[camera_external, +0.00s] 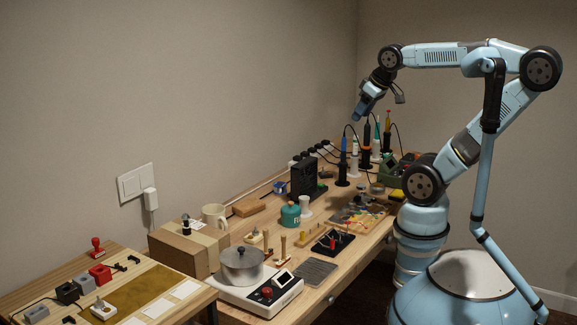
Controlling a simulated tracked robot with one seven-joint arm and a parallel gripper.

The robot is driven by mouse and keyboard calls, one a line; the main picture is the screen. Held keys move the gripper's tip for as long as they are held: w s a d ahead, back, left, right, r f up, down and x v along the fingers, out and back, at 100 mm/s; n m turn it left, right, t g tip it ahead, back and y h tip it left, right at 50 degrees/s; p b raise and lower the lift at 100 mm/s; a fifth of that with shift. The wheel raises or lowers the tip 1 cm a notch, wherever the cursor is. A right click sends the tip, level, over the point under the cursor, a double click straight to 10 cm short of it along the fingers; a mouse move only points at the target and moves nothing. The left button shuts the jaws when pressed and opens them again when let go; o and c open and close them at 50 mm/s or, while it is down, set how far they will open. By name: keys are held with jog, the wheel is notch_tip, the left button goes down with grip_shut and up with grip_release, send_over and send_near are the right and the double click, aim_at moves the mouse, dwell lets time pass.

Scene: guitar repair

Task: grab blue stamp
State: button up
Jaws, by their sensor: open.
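I cannot pick out a blue stamp for certain. A red stamp (96,246) with a knobbed handle stands at the back of the low left table, and a dark stamp-like object (186,224) stands on the cardboard box. A small blue item (280,187) sits at the back of the workbench, too small to identify. My gripper (358,117) is raised above the far end of the workbench, pointing down and left, open with nothing visible in it. It is well apart from the stamps at the left.
The workbench (330,279) is crowded. Upright soldering tools (366,148) with cables stand just below my gripper. The air above the bench is clear.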

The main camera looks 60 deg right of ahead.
jog(key=shift+w, duration=0.1)
jog(key=w+d+f+n+g+h, duration=0.3)
jog(key=w+d+f, duration=0.2)
jog(key=w+d, duration=0.45)
jog(key=w+d+f+n+g+h, duration=0.2)
jog(key=w+d+f+g+h, duration=0.15)
jog(key=w+d, duration=0.55)
jog(key=w+d+f+n+g+h, duration=0.1)
jog(key=w+d+f+n+h, duration=0.15)
jog(key=w+d+f, duration=0.45)
jog(key=w+d+f+n+h, duration=0.2)
jog(key=w+d+f+n, duration=0.15)
jog(key=f, duration=0.45)
jog(key=w+d+f+n+g+h, duration=0.1)
jog(key=w+d+f+n+h, duration=0.1)
jog(key=w+d+f+n, duration=0.35)
jog(key=shift+m, duration=0.85)
jog(key=x, duration=0.3)
jog(key=f+x, duration=0.1)
jog(key=x, duration=0.2)
jog(key=s+x, duration=0.1)
jog(key=x, duration=0.2)
jog(key=shift+s+a+f, duration=0.1)
jog(key=shift+s+f, duration=0.05)
jog(key=shift+f, duration=0.15)
jog(key=shift+x, duration=2.75)
jog(key=shift+a+f, duration=0.1)
jog(key=shift+c, duration=0.2)
